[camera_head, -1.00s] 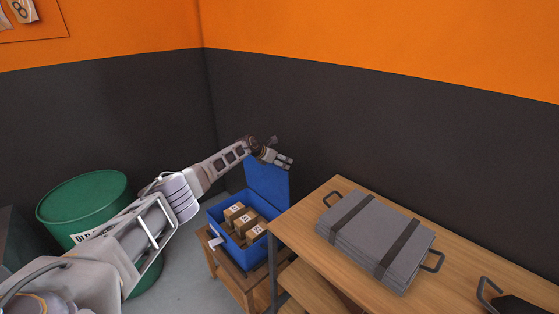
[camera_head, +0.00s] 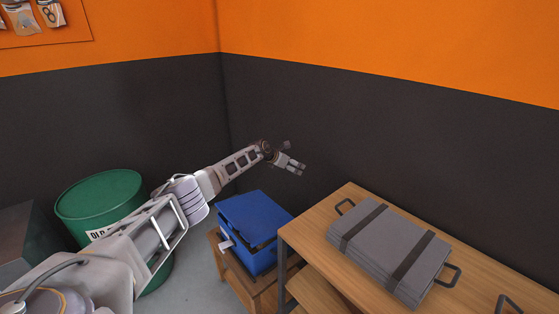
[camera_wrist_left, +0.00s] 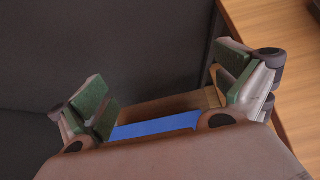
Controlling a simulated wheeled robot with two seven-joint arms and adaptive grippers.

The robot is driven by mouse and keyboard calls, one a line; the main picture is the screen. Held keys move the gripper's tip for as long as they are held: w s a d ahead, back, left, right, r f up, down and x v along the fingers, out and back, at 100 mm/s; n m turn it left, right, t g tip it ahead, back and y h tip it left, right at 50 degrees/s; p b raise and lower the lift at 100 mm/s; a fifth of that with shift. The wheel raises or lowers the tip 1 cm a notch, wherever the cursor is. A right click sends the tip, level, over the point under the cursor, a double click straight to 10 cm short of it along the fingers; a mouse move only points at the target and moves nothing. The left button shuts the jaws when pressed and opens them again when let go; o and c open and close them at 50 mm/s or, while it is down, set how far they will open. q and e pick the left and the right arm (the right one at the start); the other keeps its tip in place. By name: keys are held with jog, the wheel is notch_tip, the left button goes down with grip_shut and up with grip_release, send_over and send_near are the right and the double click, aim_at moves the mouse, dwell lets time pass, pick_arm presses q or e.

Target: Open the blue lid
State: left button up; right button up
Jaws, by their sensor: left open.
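The blue lid (camera_head: 253,216) lies over the blue box (camera_head: 262,262), with a narrow dark gap along its near right side, so it looks almost closed. The brown cartons inside are hidden except perhaps at the gap. My left gripper (camera_head: 291,166) is open and empty, above and behind the box, apart from the lid. In the left wrist view, my left gripper (camera_wrist_left: 163,90) has its green-padded fingers wide apart, with a blue strip (camera_wrist_left: 155,127) of the box or lid low between them. My right gripper is out of view.
The box stands on a small wooden stand (camera_head: 231,276). A wooden workbench (camera_head: 307,225) with a grey case (camera_head: 390,250) is close on the right. A green drum (camera_head: 100,200) stands left, behind my left arm. Dark walls rise behind.

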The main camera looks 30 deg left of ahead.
pick_arm(q)
jog(key=v, duration=1.1)
jog(key=shift+s, duration=0.25)
dwell(0.7)
jog(key=shift+a+r, duration=0.1)
